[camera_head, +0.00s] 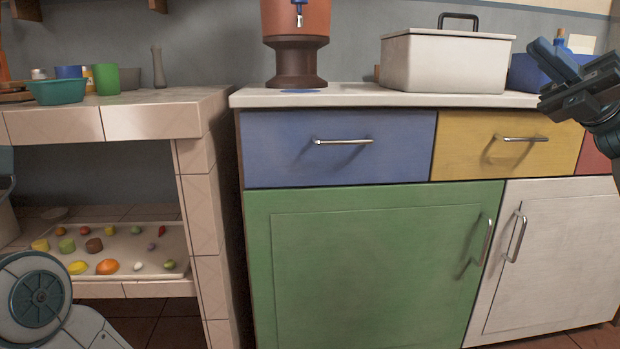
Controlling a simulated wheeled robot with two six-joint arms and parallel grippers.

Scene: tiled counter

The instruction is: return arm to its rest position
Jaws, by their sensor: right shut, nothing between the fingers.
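My right gripper (563,75) is at the upper right of the head view, in front of the right end of the cabinet (375,265). It is shut and holds nothing. Its arm comes in from the right edge. Part of my left arm shows at the lower left, but the left gripper is not in view.
A white box with a black handle (445,65) and a brown water dispenser (296,45) stand on the cabinet top. A blue container (528,73) is behind my right gripper. A tiled counter (150,121) holds a teal bowl (57,91); a tray of produce (125,250) lies below.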

